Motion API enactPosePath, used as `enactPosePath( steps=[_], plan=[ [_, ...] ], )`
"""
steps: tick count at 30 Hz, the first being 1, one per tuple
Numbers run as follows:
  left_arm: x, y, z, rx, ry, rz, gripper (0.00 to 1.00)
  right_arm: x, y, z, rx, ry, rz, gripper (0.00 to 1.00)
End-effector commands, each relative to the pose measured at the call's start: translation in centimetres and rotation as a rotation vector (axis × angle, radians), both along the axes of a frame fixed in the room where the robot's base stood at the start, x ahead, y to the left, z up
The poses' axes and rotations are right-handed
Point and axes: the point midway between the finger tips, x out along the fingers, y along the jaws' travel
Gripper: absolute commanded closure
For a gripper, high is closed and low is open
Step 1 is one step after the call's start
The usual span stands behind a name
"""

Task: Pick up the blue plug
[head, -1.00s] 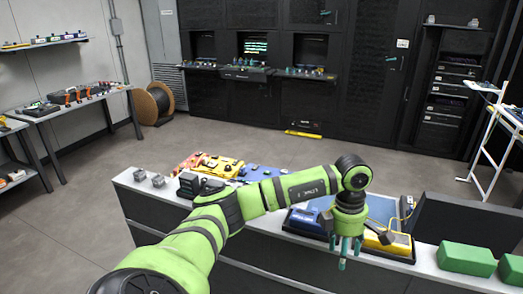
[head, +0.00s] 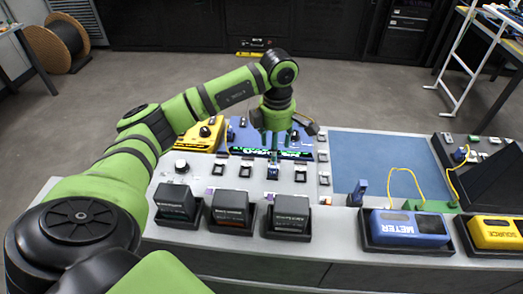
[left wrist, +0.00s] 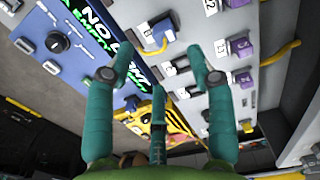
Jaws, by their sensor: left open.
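A small blue plug-like piece (head: 357,190) stands upright at the front edge of the blue mat, right of my left gripper. Another blue piece (head: 460,154) sits by a yellow cable farther right, and a small blue piece (head: 273,173) is on the panel just below the gripper. I cannot tell for sure which is the plug. My left gripper (head: 276,148) points down over the panel, in front of the blue device. In the left wrist view its teal fingers (left wrist: 158,65) are spread and empty, with a blue-and-white part (left wrist: 153,47) beyond them. My right gripper is out of view.
Dark boxes (head: 231,209) stand in trays along the front. The blue METER device (head: 408,228) and yellow SOURCE device (head: 497,235) are at front right. A yellow device (head: 199,137) and blue lit device (head: 245,140) stand behind. The blue mat (head: 385,155) has free room.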

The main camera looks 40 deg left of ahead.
Motion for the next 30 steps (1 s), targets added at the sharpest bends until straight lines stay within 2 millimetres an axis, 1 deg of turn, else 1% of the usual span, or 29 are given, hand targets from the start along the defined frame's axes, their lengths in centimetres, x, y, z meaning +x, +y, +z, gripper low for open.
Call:
enactPosePath(
  steps=[1, 3, 7, 11, 12, 15, 18, 24, 26, 27, 28, 29, 30],
  plan=[
    [-0.1, 0.0, -0.5, 0.0, 0.004, 0.001, 0.45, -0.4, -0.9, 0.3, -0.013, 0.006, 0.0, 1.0],
    [-0.1, 0.0, -1.0, 0.001, 0.006, 0.001, 0.45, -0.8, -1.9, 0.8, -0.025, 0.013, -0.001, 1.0],
    [-0.3, 0.0, -2.3, 0.002, 0.007, 0.002, 0.45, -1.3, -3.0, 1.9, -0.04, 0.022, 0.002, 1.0],
    [-0.6, -0.2, -4.2, 0.0, 0.009, 0.002, 0.45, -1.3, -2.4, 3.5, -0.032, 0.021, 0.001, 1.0],
    [-0.6, -0.2, -4.9, 0.001, 0.008, 0.002, 0.45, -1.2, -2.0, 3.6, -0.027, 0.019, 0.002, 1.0],
    [-0.5, -0.2, -6.1, 0.0, 0.004, 0.002, 0.45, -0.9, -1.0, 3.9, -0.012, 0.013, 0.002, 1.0],
    [-0.5, -0.2, -6.7, 0.001, 0.003, 0.002, 0.45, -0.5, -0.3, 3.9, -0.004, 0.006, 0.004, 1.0],
    [-0.5, -0.1, -6.8, 0.002, 0.002, 0.002, 0.45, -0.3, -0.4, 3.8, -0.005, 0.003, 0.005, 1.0],
    [-0.5, -0.1, -6.8, 0.002, 0.002, 0.002, 0.69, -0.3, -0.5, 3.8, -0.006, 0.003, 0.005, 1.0],
    [-0.5, -0.1, -6.8, 0.002, 0.002, 0.002, 0.85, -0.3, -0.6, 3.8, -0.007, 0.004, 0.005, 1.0],
    [-0.5, -0.1, -6.8, 0.002, 0.002, 0.002, 0.95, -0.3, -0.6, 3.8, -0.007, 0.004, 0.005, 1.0],
    [-0.5, -0.1, -6.8, 0.002, 0.002, 0.002, 0.98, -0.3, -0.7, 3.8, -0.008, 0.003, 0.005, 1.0],
    [-0.5, -0.1, -6.8, 0.002, 0.002, 0.002, 0.98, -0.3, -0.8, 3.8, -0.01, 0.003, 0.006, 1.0]
  ],
)
